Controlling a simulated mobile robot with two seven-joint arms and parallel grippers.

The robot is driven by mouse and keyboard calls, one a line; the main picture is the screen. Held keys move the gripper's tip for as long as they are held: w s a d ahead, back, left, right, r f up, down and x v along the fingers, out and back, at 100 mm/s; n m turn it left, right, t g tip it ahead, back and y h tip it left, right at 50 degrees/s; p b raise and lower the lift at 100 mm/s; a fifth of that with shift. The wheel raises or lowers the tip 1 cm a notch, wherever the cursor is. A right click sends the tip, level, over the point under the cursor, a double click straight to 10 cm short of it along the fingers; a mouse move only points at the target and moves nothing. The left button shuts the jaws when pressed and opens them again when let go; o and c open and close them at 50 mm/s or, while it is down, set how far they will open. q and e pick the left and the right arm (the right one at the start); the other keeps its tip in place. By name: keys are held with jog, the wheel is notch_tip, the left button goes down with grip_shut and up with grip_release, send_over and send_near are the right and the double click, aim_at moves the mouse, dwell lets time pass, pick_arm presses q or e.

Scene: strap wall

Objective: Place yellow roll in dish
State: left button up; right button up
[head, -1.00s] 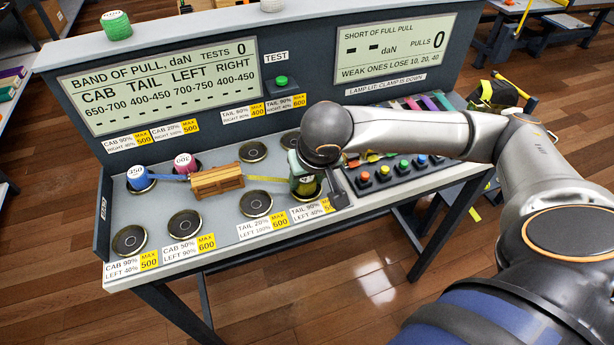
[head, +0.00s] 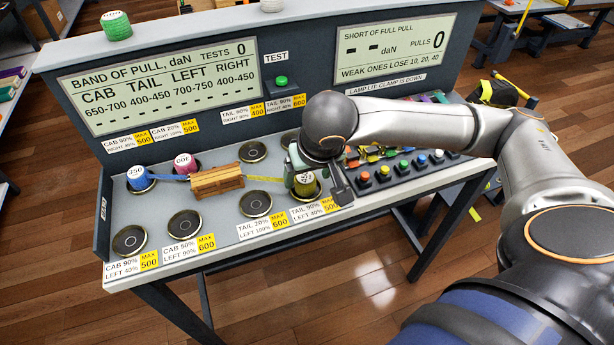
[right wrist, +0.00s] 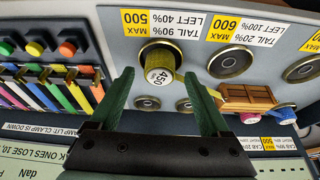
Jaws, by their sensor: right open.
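The yellow roll (head: 305,185) sits upright in the dish (head: 318,193) labelled TAIL 90% LEFT 40%, at the front right of the panel. A yellow strap (head: 266,178) runs from it to the small wooden crate (head: 216,180). In the right wrist view the yellow roll (right wrist: 160,70) shows its white top marked 450. My right gripper (head: 303,165) is close to the roll in the head view. Its green fingers (right wrist: 160,85) are spread in the right wrist view, with the roll beyond and between the tips, apart from both. My left gripper is out of view.
A blue roll (head: 139,178) and a pink roll (head: 185,164) stand in dishes left of the crate. Several dishes, such as the front one (head: 185,224), are empty. Coloured straps and buttons (head: 402,165) lie right of my gripper. A green roll (head: 116,25) stands on the top ledge.

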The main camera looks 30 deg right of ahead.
jog(key=v, duration=0.9)
jog(key=shift+s+r, duration=0.2)
jog(key=shift+r, duration=0.05)
